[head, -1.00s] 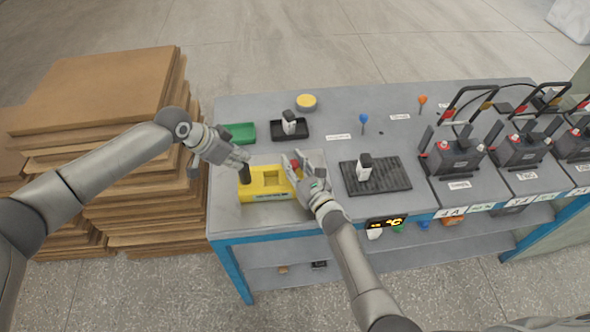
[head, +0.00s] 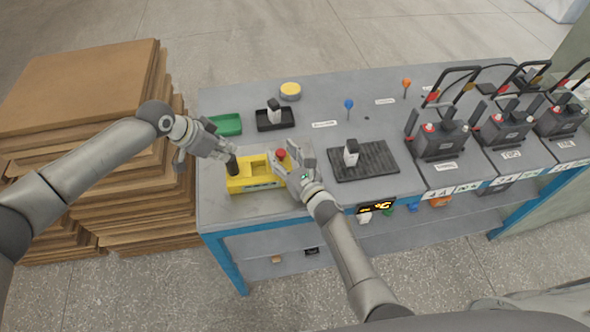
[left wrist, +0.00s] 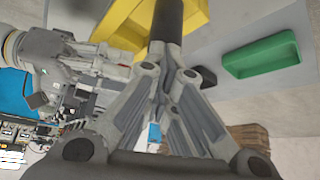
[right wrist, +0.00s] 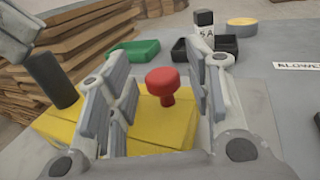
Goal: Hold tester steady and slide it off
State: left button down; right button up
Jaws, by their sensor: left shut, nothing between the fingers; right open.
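The yellow tester (head: 262,184) lies near the left end of the grey bench, with a black post (head: 233,167) on its left and a red knob (head: 281,154) on its right. My left gripper (head: 226,153) is shut and empty at the top of the black post. In the left wrist view the black post (left wrist: 166,20) stands just beyond its fingertips; contact is unclear. My right gripper (head: 290,160) is open at the tester's right end. In the right wrist view the red knob (right wrist: 162,84) stands between its spread fingers (right wrist: 160,90), apparently not gripped.
A green tray (head: 226,125) and a black tray (head: 275,125) with a small block lie behind the tester. A black ribbed mat (head: 375,165) lies to the right, then several batteries (head: 440,142). Stacked brown boards (head: 85,85) stand left of the bench.

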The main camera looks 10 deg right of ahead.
pick_arm(q)
jog(key=shift+s+f, duration=0.25)
jog(key=shift+f, duration=0.15)
pick_arm(e)
jog(key=v, duration=1)
jog(key=shift+s, duration=0.45)
pick_arm(q)
jog(key=shift+r, duration=0.1)
pick_arm(e)
jog(key=shift+r, duration=0.15)
pick_arm(q)
jog(key=r+p, duration=0.2)
jog(key=shift+w+r+p, duration=0.3)
jog(key=shift+r+p, duration=0.05)
jog(key=shift+r, duration=0.05)
notch_tip(320, 180, up, 4)
jog(key=p, duration=0.3)
jog(key=shift+f, duration=0.2)
pick_arm(e)
notch_tip(320, 180, up, 5)
jog(key=shift+w+d+r, duration=0.1)
jog(key=shift+w+r, duration=0.05)
